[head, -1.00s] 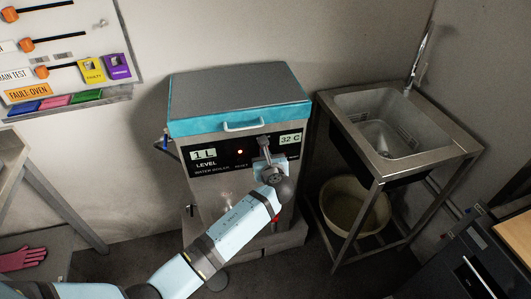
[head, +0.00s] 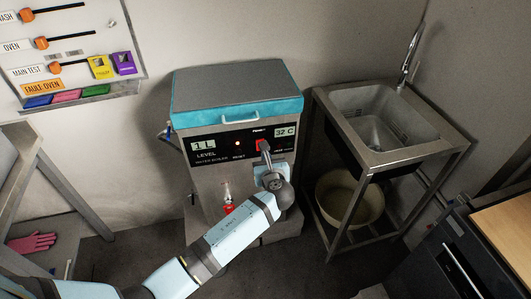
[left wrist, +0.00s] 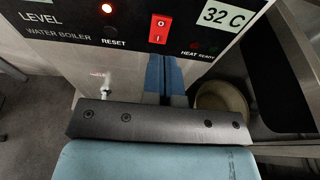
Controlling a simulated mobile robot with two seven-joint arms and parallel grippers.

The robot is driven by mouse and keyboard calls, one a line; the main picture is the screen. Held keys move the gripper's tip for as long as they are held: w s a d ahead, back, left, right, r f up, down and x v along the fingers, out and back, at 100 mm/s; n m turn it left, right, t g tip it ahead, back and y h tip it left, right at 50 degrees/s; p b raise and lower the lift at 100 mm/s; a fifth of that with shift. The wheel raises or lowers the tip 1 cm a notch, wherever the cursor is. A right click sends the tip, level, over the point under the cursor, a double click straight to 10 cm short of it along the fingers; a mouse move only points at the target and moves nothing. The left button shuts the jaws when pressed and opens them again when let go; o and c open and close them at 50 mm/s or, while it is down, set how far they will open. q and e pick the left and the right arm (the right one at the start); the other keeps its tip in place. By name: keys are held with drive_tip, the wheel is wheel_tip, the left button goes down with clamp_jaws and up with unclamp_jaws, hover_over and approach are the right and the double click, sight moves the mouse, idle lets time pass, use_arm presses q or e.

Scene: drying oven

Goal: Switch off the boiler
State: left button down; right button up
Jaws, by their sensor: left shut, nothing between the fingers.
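The water boiler (head: 215,178) is a steel box with a blue-edged grey lid and a black front panel. Its red rocker switch (left wrist: 160,29) sits left of the 32 C display in the left wrist view, and also shows in the head view (head: 262,145). A red indicator light (left wrist: 107,8) glows left of the switch. My left gripper (left wrist: 164,58) is shut and empty, its fingertips just below the switch; I cannot tell whether they touch the panel. In the head view the left gripper (head: 266,152) points up at the panel. My right gripper is not in view.
A steel sink stand (head: 350,160) with a beige basin (head: 350,197) under it stands close on the right. A small tap with a red part (head: 228,208) sticks out low on the boiler front. A dark cabinet (head: 440,270) is at the lower right.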

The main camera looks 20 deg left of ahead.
use_arm(q)
drive_tip(key=v, duration=0.2)
drive_tip(key=r+v, duration=0.1)
drive_tip(key=v, duration=0.2)
drive_tip(key=shift+s+r+p, duration=0.15)
drive_tip(key=shift+s+p, duration=0.05)
drive_tip(key=shift+p, duration=0.1)
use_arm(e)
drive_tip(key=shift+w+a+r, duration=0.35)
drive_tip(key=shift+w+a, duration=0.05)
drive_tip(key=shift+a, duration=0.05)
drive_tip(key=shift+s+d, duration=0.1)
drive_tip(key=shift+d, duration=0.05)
